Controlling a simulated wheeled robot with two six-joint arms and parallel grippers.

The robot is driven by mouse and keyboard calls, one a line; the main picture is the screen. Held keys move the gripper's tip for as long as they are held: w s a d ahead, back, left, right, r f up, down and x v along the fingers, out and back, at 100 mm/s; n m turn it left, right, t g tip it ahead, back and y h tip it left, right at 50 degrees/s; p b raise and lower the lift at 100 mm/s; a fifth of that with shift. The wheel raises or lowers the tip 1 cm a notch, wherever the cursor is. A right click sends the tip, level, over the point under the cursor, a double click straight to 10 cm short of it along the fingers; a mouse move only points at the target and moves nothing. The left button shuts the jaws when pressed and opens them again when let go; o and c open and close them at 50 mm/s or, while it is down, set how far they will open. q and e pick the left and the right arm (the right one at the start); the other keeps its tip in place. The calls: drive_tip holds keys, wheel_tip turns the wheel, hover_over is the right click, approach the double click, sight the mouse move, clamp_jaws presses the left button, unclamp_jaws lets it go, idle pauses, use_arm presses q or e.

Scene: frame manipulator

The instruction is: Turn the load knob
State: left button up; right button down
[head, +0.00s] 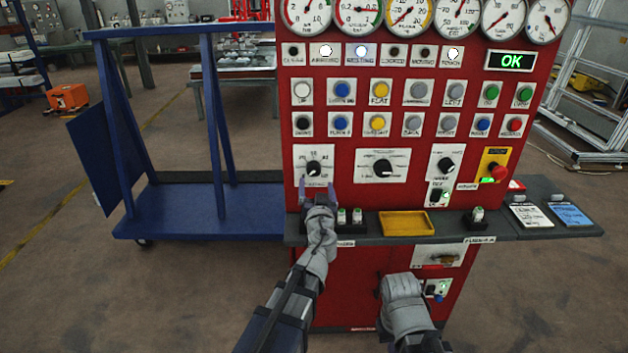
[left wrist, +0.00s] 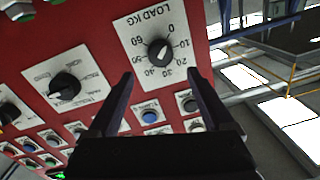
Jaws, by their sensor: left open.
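The load knob (head: 314,168) is a black round knob on a white dial plate on the red panel, at the left of the knob row. In the left wrist view the load knob (left wrist: 160,53) shows upside down under the words LOAD KG. Its white mark seems to point toward the low numbers. My left gripper (head: 318,184) is open and empty, just below the knob in the head view. In the left wrist view its two fingers (left wrist: 160,74) stand apart on either side of the knob's line, not visibly touching it. My right gripper (head: 401,292) is low before the panel, its fingers not clear.
A second knob (head: 382,168) and a third knob (head: 445,164) sit to the right. A red emergency button (head: 500,172) is farther right. A grey shelf (head: 365,228) with a yellow tray (head: 406,223) juts out below. A blue cart (head: 200,210) stands left.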

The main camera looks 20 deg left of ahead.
sight(314, 170)
use_arm(q)
drive_tip(key=x, duration=0.7)
drive_tip(key=shift+w+a, duration=0.2)
drive_tip(key=shift+w, duration=0.1)
clamp_jaws()
idle(0.4)
